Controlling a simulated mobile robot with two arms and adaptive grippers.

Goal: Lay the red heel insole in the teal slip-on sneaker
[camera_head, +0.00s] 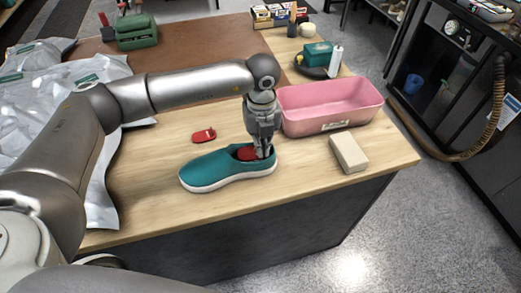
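The teal slip-on sneaker (213,170) stands on the wooden worktop near its front edge, toe to the left, with a white sole. A red heel insole (247,154) shows in the sneaker's opening; whether it lies flat there is hard to tell. My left gripper (264,154) points down into the heel end of the opening, right beside the red insole. Its fingertips are small and partly hidden, so I cannot tell whether they grip it. A second red piece (203,135) lies on the worktop behind the sneaker. My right gripper is not in view.
A pink bin (330,104) stands behind and right of the gripper. A pale block (348,153) lies to the right. Silvery plastic bags (60,85) cover the left side. Free wood surrounds the sneaker at front and right.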

